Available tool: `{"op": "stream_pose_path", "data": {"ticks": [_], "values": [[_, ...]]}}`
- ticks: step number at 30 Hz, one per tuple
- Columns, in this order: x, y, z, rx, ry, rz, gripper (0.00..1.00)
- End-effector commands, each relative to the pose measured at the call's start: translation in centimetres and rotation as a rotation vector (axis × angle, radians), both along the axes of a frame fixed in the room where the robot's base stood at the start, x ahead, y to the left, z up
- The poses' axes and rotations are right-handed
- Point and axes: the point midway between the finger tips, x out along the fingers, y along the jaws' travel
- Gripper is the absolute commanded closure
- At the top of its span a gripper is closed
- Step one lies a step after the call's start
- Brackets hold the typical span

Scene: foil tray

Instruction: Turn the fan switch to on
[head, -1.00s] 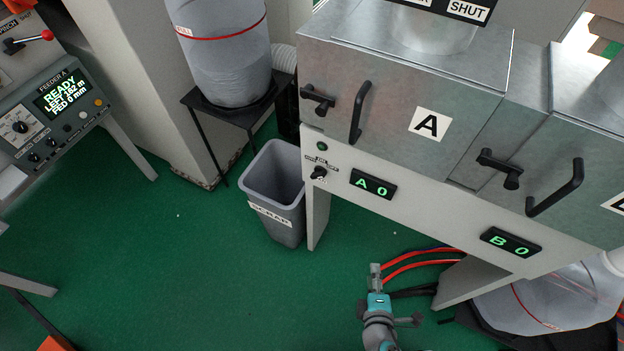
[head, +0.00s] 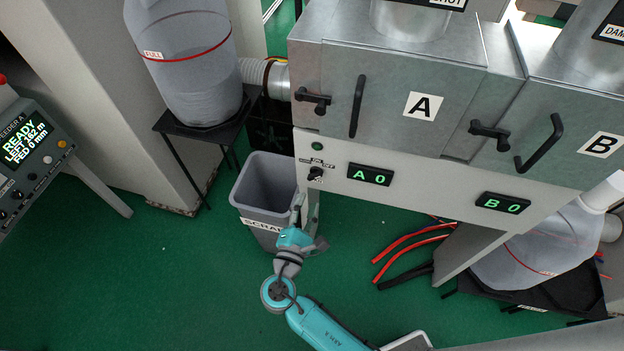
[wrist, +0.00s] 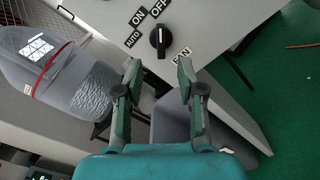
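The fan switch (head: 315,173) is a small black knob on the white panel below cabinet A. In the wrist view the knob (wrist: 160,38) has a white pointer line, with AUTO, ON and OFF labels around its upper side and a FAN label at its lower right. The pointer appears to point toward OFF. My gripper (wrist: 159,68) is open and empty, with its two fingers apart and the knob ahead between and beyond their tips. In the head view my gripper (head: 299,203) is just below and left of the switch, in front of the scrap bin.
The grey scrap bin (head: 265,182) stands left of the panel, close to my gripper. Display A0 (head: 370,175) is right of the switch. Black cabinet handles (head: 357,107) stick out above. Red hoses (head: 410,240) lie at lower right.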

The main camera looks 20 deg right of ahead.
Motion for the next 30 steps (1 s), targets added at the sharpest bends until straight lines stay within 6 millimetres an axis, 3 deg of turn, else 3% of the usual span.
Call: {"op": "stream_pose_path", "data": {"ticks": [9,15,28,30], "values": [[4.4,-3.4,0.0,0.002,0.0,-0.004,0.61],[6.3,-4.7,-0.1,0.002,0.001,-0.001,0.61],[7.0,-5.1,0.0,0.002,0.001,0.001,0.61],[7.0,-5.1,-0.1,0.002,0.001,0.001,0.76]]}}
